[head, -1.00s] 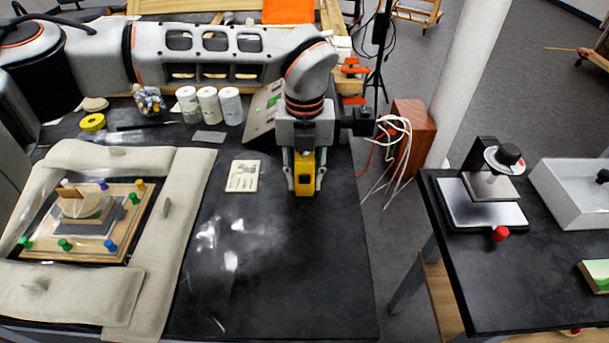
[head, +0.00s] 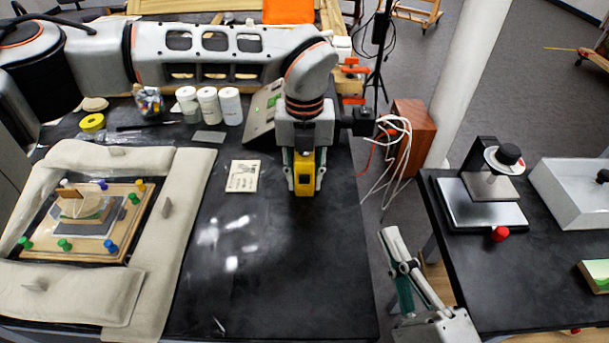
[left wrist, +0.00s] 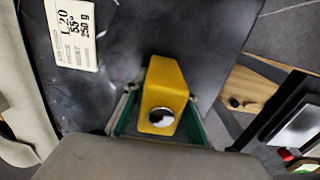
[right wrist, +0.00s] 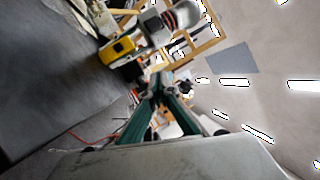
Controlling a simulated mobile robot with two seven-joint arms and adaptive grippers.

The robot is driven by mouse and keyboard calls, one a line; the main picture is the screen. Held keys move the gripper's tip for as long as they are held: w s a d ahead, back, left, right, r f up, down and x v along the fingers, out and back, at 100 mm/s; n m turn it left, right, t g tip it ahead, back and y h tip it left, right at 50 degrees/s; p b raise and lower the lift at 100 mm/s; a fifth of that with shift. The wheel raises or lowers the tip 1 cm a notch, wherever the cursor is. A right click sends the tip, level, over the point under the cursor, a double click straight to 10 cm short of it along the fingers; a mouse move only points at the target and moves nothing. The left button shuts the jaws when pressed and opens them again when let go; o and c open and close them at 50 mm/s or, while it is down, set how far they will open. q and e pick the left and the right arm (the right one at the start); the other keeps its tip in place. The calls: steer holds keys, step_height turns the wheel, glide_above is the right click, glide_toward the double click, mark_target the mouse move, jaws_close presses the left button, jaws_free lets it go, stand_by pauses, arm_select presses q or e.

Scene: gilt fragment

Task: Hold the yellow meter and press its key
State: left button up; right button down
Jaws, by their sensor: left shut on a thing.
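My left gripper (head: 304,182) points down over the dark table and is shut on the yellow meter (head: 304,172), one finger on each side. In the left wrist view the meter (left wrist: 165,82) lies between the green finger pads, with a round, shiny button-like part (left wrist: 161,117) on its near face, which may be the key. My right gripper (head: 397,255) is at the lower right, off the table's right edge and apart from the meter. In the right wrist view its fingertips (right wrist: 160,88) meet with nothing between them, and the meter (right wrist: 118,48) shows at upper left.
A printed card (head: 242,176) lies left of the meter. A tilted panel with a green display (head: 265,108) and white jars (head: 208,105) stand behind. A padded frame (head: 180,215) is at left. A second table (head: 560,300) with a press stand (head: 490,190) is at right.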

steer(key=w+a+m+g, duration=0.1)
steer(key=w+a+f+m+g+y, duration=0.1)
steer(key=w+a, duration=0.1)
steer(key=w+a+g, duration=0.1)
steer(key=shift+w+a+f+m+y, duration=0.3)
steer(key=shift+m+y, duration=0.1)
steer(key=a+n+g+y, duration=0.1)
steer(key=a, duration=0.1)
steer(key=a+f+n+g+y, duration=0.1)
steer(key=a+g, duration=0.1)
steer(key=a, duration=0.1)
steer(key=s+a+g+y, duration=0.1)
steer(key=a+g, duration=0.1)
steer(key=shift+a+f+n, duration=0.25)
steer(key=shift+a+n, duration=0.1)
steer(key=shift+n, duration=0.05)
steer(key=shift+y, duration=0.3)
steer(key=shift+w, duration=4.4)
steer(key=shift+w, duration=0.2)
steer(key=shift+w, duration=0.35)
steer(key=shift+s, duration=0.6)
